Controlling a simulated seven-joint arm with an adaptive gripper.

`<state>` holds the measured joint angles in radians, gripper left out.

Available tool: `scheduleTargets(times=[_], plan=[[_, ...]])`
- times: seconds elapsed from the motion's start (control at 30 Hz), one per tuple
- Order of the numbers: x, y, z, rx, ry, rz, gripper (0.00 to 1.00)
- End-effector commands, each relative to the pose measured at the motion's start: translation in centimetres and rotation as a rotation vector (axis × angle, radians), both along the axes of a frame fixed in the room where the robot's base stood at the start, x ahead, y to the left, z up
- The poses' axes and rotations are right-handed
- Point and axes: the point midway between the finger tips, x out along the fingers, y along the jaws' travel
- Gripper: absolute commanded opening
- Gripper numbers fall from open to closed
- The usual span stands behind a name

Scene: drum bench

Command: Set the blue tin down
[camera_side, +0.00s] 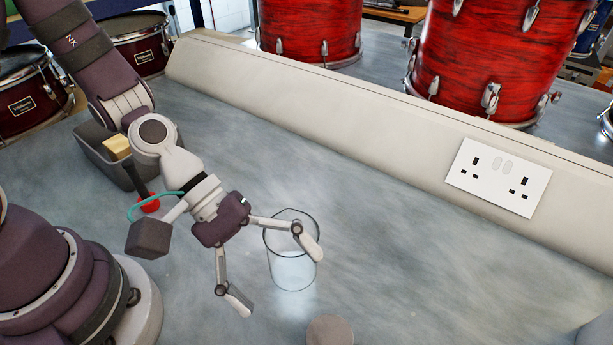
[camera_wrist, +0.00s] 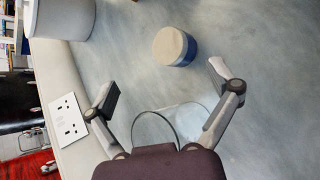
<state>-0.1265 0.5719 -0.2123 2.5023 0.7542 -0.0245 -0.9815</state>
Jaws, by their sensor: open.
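The blue tin (camera_wrist: 189,50) stands on the bench in the wrist view, beyond my fingertips, with a tan round top and a blue side. In the side view a round grey-brown top (camera_side: 330,331) at the bottom edge looks like the same tin, its side mostly cut off. My gripper (camera_side: 275,275) is open, with nothing between its fingers; its spread fingers also show in the wrist view (camera_wrist: 166,86). The tin is apart from both fingers.
A clear glass (camera_side: 290,270) stands close behind my fingers, partly overlapped by one; it also shows in the wrist view (camera_wrist: 186,122). A grey bin (camera_side: 98,150) sits left. Beige trunking with a socket (camera_side: 499,177) bounds the bench behind. A pale cylinder (camera_wrist: 66,18) stands upper left in the wrist view.

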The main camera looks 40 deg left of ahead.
Motion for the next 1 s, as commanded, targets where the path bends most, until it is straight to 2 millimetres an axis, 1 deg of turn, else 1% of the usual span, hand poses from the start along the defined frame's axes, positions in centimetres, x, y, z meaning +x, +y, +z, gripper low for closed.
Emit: scheduleTargets(times=[0.03,0.1,0.2,0.3,0.37,0.5,0.67,0.83,0.87,0.9,1.0], plan=[[-0.5,-1.3,-0.3,-0.094,0.141,0.103,0.88],[-0.5,-2.6,-0.1,-0.206,0.314,0.245,0.88],[-0.3,-3.6,0.0,-0.309,0.487,0.393,0.88],[-0.1,-3.9,-0.1,-0.353,0.569,0.464,0.88],[0.0,-4.0,-0.6,-0.360,0.585,0.476,0.88],[-0.1,-4.0,-2.5,-0.357,0.583,0.475,0.88],[0.0,-4.0,-4.0,-0.357,0.580,0.472,0.88],[-0.1,-3.9,-7.0,-0.354,0.581,0.472,0.88],[-0.1,-4.2,-7.4,-0.354,0.577,0.467,0.88],[0.1,-5.1,-7.6,-0.354,0.573,0.462,0.88],[0.3,-6.4,-8.1,-0.354,0.574,0.465,0.88]])
